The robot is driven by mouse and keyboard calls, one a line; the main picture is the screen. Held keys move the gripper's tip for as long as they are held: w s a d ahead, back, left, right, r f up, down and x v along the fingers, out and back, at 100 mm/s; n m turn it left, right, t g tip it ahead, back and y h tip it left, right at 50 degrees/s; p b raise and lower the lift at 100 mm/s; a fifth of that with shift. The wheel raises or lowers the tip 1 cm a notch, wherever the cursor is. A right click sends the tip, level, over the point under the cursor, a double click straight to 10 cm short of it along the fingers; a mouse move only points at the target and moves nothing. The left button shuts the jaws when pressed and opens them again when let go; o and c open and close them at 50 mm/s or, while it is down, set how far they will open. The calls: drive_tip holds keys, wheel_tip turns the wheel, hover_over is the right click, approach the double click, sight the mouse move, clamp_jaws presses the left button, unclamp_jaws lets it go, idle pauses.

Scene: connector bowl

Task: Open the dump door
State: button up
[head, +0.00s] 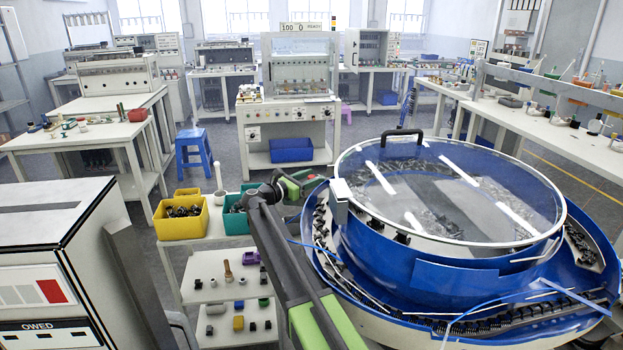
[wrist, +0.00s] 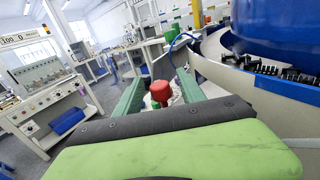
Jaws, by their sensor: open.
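The large blue feeder bowl (head: 420,265) with a clear lid (head: 440,190) fills the right of the head view. No part of it is plainly recognisable as the dump door. My gripper (head: 298,184) is at the bowl's left side, partly hidden by my own arm. In the wrist view my gripper (wrist: 160,88) is open, its two green fingers apart. A red round-topped knob (wrist: 160,91) shows between the fingers, beyond the palm. I cannot tell whether the fingers touch it. The bowl's blue wall (wrist: 275,35) is at the upper right there.
Black connectors (wrist: 265,68) lie on the bowl's outer track. A yellow bin (head: 180,226) and a teal bin (head: 234,223) stand on a white cart left of my arm, with small parts on its lower shelf. A grey-white cabinet (head: 50,215) stands at the left.

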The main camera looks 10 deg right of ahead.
clamp_jaws()
idle(0.3)
idle(1.1)
